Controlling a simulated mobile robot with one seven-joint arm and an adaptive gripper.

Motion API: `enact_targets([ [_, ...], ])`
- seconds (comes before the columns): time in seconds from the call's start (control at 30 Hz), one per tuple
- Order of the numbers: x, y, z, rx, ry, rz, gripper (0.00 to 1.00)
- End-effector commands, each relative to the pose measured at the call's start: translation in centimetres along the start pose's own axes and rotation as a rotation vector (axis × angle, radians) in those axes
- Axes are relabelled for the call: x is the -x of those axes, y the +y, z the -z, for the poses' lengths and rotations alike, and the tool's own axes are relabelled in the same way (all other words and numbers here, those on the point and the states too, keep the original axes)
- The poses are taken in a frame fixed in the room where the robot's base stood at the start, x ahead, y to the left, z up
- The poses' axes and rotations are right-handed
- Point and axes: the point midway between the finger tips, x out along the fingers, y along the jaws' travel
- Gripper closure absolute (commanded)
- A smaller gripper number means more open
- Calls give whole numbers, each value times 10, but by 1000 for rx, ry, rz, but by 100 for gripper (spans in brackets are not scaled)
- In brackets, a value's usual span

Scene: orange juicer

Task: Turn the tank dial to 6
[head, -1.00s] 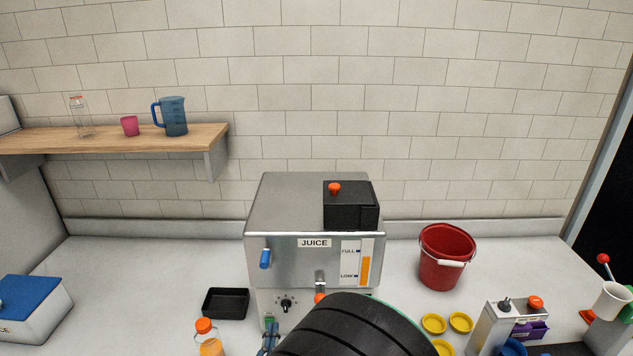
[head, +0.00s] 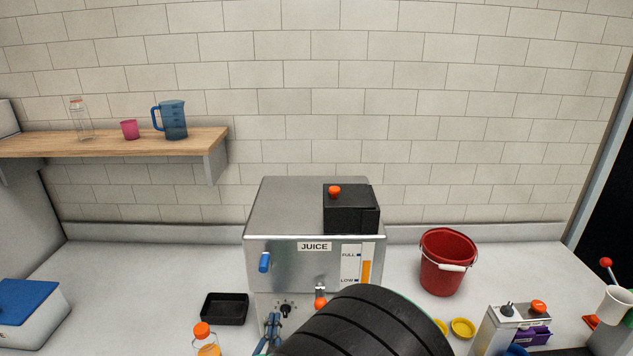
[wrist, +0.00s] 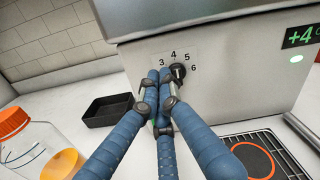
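The tank dial is a small black knob (wrist: 178,72) with a pale mark, on the front of the metal juice machine (head: 314,265). In the wrist view, printed numbers 3, 4, 5 and 6 (wrist: 194,68) arc around it. The mark seems to point roughly upward, but its exact number is unclear. The dial also shows in the head view (head: 285,309). My blue-fingered gripper (wrist: 160,76) has its fingertips drawn together just left of the dial, overlapping its left edge in the picture. I cannot tell whether they touch it. Nothing shows held between them.
A black tray (head: 225,309) and an orange-capped bottle (head: 206,340) stand left of the gripper. A drip grate (wrist: 262,158) lies below right of the dial. An orange-knobbed tap (head: 320,302) is right of it. A red bucket (head: 446,264) stands farther right.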

Motion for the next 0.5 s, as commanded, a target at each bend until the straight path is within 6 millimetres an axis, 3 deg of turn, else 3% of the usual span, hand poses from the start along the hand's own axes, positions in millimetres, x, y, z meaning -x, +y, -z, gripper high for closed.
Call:
enact_targets([
  [0.2,-16,0,0,0,1,0,100],
  [0.5,-21,0,0,0,1,-1,100],
])
